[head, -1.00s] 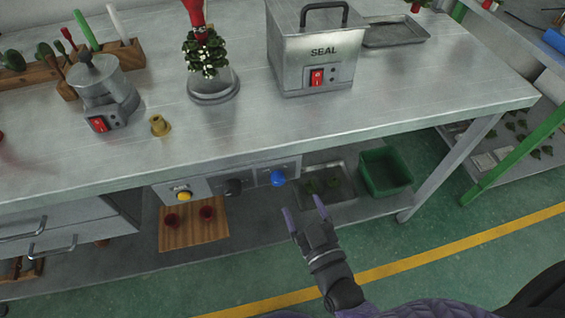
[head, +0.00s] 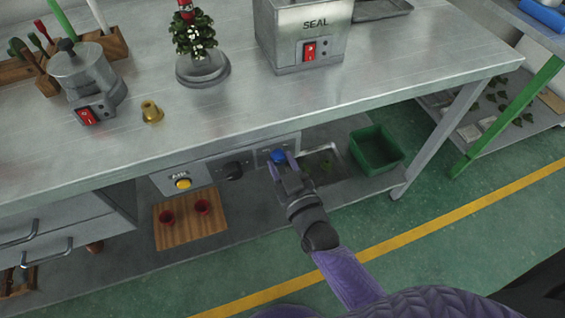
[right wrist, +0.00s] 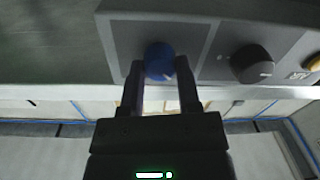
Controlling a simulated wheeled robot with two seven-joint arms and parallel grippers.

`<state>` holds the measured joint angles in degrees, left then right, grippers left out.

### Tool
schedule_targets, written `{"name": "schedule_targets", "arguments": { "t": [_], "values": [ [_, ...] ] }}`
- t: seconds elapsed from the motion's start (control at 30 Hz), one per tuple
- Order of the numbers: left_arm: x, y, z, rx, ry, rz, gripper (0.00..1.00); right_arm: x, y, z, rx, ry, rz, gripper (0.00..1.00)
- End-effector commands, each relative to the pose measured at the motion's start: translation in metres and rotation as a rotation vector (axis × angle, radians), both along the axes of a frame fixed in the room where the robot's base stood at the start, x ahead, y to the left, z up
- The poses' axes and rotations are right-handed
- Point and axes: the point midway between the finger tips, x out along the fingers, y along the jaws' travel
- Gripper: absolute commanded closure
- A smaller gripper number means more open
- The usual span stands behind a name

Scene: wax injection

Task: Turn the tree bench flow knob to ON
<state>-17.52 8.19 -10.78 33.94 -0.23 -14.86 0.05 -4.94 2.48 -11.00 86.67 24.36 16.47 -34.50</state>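A blue knob (head: 278,156) sits on a grey panel under the front edge of the metal bench. It also shows in the right wrist view (right wrist: 159,58), with a light mark on its lower edge. My right gripper (head: 283,162) is open at the blue knob. In the right wrist view its two fingers (right wrist: 160,72) stand one on each side of the knob, with small gaps seeming to remain. A black knob (head: 233,170) and a yellow button (head: 183,183) are farther left on the panels. The panel lettering is too small to read. My left gripper is out of view.
On the bench top (head: 240,105) stand a sealing unit (head: 290,45), a metal pot (head: 85,80), a brass piece (head: 151,112) and a small tree on a round base (head: 203,70). Below are a green bin (head: 376,148) and a wooden board (head: 190,230) with two red cups.

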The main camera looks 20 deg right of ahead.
Motion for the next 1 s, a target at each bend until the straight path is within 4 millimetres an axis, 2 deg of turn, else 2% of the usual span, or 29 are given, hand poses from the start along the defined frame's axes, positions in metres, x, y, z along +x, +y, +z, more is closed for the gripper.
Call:
{"name": "schedule_targets", "arguments": {
  "t": [0.03,0.1,0.47,0.67,1.0],
  "values": [
    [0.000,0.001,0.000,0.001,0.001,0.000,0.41,0.000,0.000,0.000,0.000,0.000,0.000,0.90],
    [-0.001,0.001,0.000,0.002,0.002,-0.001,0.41,0.000,0.000,0.000,0.000,0.000,0.000,1.00],
    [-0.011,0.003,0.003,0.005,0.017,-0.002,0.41,0.000,0.000,0.000,0.046,0.002,0.000,1.00],
    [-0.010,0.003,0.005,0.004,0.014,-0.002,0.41,0.000,0.000,0.000,0.168,0.006,0.001,1.00],
    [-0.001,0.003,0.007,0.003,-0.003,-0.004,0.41,0.000,0.000,0.000,0.485,0.016,0.001,1.00]
  ]
}}
